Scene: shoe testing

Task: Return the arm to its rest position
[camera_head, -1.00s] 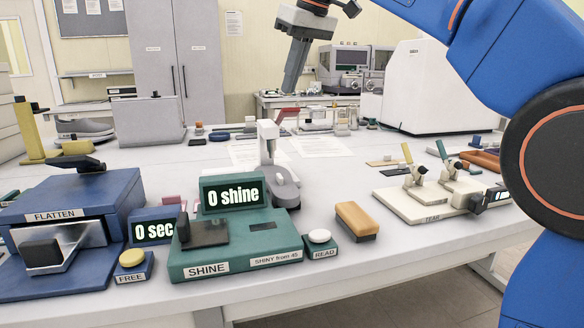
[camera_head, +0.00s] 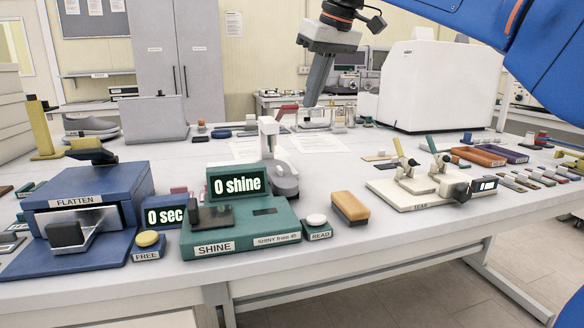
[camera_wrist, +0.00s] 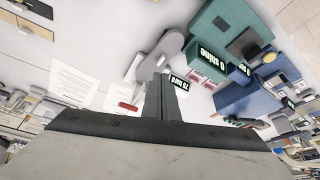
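My gripper (camera_head: 313,103) hangs in the air above the back part of the table in the head view, with its grey fingers pointing down and slightly left. The wrist view also shows my gripper (camera_wrist: 163,80), its two dark fingers side by side with no clear gap and nothing between them. It looks shut and empty. My blue arm crosses the upper right of the head view. The gripper appears clear of the tabletop.
A blue FLATTEN press (camera_head: 84,190), a green SHINE station (camera_head: 240,236) reading 0, an orange-tan block (camera_head: 350,207) and a white TEAR fixture (camera_head: 415,192) stand on the table (camera_head: 330,265). A white machine (camera_head: 436,86) stands behind. Small coloured pieces lie at the right.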

